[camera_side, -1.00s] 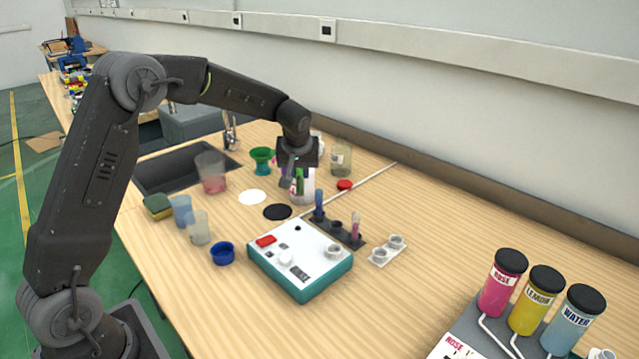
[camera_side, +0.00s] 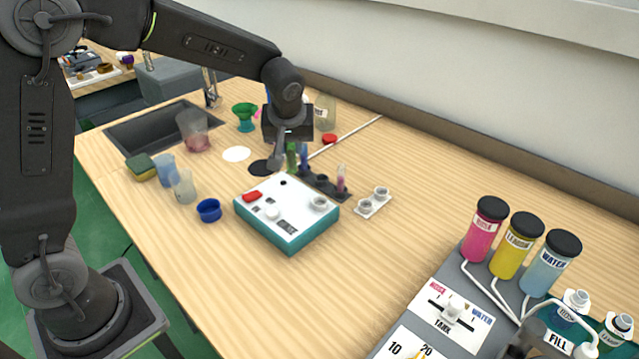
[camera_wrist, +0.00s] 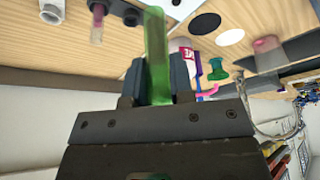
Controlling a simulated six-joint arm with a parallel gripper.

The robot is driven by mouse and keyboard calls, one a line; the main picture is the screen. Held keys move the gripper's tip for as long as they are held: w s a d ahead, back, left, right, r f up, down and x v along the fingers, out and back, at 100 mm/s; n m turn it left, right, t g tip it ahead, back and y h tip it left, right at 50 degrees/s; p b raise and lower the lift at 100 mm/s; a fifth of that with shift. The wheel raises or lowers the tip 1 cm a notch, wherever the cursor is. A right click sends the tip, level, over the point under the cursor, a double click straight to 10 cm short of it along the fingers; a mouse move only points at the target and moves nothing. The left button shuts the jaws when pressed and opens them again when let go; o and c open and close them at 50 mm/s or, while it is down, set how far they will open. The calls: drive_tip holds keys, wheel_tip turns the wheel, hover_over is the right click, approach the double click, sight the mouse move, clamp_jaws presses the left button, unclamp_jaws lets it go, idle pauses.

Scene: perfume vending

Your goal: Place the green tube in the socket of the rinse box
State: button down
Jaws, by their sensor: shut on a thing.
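My gripper (camera_side: 283,152) is shut on the green tube (camera_side: 292,156). In the wrist view the tube (camera_wrist: 156,55) stands out between the two fingers of my gripper (camera_wrist: 154,75). In the side view the tube hangs roughly upright behind the rinse box, between the black disc and the tube rack. The rinse box (camera_side: 285,238) is white on top with teal sides. It has a red button, a white knob, a small dark hole near its back corner and a light round ring at the right. I cannot tell which opening is the socket. The tube is apart from the box.
A white cup holder (camera_side: 373,204) lies to the right. A blue dish (camera_side: 209,210) and beakers stand left. Bare table lies in front of the box.

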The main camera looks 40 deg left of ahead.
drive_tip(key=shift+w+d+f, duration=0.45)
drive_tip(key=shift+d+f, duration=0.5)
drive_tip(key=shift+f, duration=0.35)
drive_tip(key=shift+w+d+f, duration=0.4)
drive_tip(key=shift+d+f, duration=0.6)
drive_tip(key=shift+f, duration=0.3)
drive_tip(key=shift+w+d+f, duration=0.45)
drive_tip(key=shift+d+f, duration=0.5)
drive_tip(key=shift+f, duration=0.35)
drive_tip(key=shift+f, duration=0.2)
drive_tip(key=c, duration=1)
unclamp_jaws()
drive_tip(key=v, duration=1.2)
drive_tip(key=shift+r, duration=0.25)
